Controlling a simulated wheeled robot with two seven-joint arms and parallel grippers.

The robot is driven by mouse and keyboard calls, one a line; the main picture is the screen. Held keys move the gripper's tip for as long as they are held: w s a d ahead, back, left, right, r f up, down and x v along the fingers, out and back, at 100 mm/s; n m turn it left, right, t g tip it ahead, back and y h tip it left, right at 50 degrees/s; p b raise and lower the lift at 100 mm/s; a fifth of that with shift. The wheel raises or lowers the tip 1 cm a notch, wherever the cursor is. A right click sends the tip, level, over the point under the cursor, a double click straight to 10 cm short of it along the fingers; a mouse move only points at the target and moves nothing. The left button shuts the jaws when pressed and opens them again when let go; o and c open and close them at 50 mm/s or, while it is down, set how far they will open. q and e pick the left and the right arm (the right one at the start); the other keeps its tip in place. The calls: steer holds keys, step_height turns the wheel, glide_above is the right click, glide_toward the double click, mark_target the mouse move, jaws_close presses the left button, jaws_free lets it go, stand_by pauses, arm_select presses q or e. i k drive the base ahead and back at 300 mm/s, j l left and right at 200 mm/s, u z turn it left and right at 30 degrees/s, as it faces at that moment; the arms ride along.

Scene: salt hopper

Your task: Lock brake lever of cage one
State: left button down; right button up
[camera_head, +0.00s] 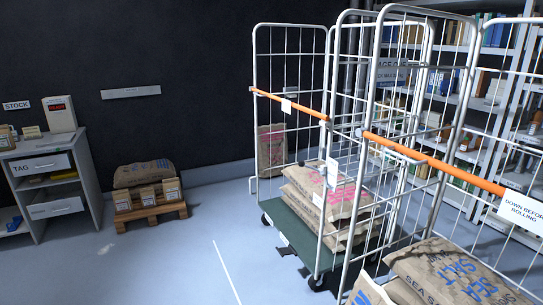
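Two white wire roll cages stand at the right. The farther cage (256,140) has an orange bar (290,104) across its front, a green deck (290,232) and stacked sacks (330,195) on it. Neither gripper shows.
A pallet (150,212) with a sack and small bags stands by the dark wall. A grey cabinet (60,180) is at the left. Shelving (470,60) stands behind the cages. The floor (165,265) left of the cages is clear, with a white line.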

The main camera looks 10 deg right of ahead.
mark_target(301, 164)
steer(key=i+z, duration=0.2)
steer(key=i, duration=0.25)
steer(key=i+j+z, duration=0.25)
steer(key=i, duration=0.2)
steer(key=i+z, duration=0.3)
steer(key=z, duration=0.15)
steer(key=i+z, duration=0.4)
steer(key=i+j+z, duration=0.1)
steer(key=z, duration=0.35)
steer(key=i+j, duration=0.05)
